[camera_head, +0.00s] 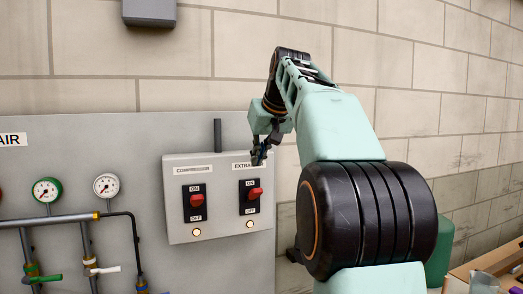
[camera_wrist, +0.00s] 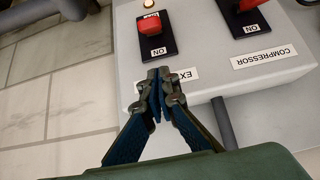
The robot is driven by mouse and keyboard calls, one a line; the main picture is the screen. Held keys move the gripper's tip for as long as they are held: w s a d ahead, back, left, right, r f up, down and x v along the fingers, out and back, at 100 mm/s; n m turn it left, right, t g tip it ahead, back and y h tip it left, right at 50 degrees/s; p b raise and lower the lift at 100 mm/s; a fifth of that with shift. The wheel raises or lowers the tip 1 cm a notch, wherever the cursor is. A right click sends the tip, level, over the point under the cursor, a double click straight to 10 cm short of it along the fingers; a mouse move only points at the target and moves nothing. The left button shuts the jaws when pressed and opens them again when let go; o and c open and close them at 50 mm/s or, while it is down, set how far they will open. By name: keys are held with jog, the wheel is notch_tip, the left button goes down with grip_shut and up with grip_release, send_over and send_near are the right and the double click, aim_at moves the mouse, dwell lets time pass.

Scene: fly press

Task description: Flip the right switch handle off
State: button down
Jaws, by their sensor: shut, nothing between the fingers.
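The grey switch box (camera_head: 218,232) is on the panel, with two red handles on black plates. The right switch handle (camera_head: 255,193), under the label beginning "EXTRA", sits between ON and OFF marks. It also shows in the wrist view (camera_wrist: 150,25), near the top. The left switch handle (camera_head: 197,200) is under "COMPRESSOR" and is partly seen in the wrist view (camera_wrist: 250,5). My gripper (camera_head: 261,155) is shut and empty at the box's upper right corner, above the right handle. In the wrist view its fingertips (camera_wrist: 158,75) overlap the label's edge, apart from the handle.
Two round gauges (camera_head: 106,186) and pipes with a green valve lever (camera_head: 45,279) are left of the box. A dark conduit (camera_head: 217,135) rises from the box top. A tiled wall (camera_head: 400,120) is behind my arm. Cardboard (camera_head: 500,260) is at lower right.

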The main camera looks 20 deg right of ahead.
aim_at(258, 189)
jog(key=x, duration=0.3)
jog(key=shift+w+f, duration=0.15)
jog(key=shift+f, duration=0.2)
jog(key=shift+s+f+b, duration=0.45)
jog(key=shift+s+f, duration=0.2)
jog(key=shift+f, duration=0.05)
jog(key=shift+s+f, duration=0.2)
jog(key=shift+s, duration=0.15)
jog(key=shift+s+f, duration=0.15)
jog(key=shift+f, duration=0.35)
jog(key=shift+s+f+b, duration=0.1)
jog(key=shift+f+b, duration=0.05)
jog(key=shift+b, duration=0.5)
jog(key=shift+s+t+b, duration=0.15)
jog(key=shift+t+b, duration=0.15)
jog(key=shift+b, duration=0.3)
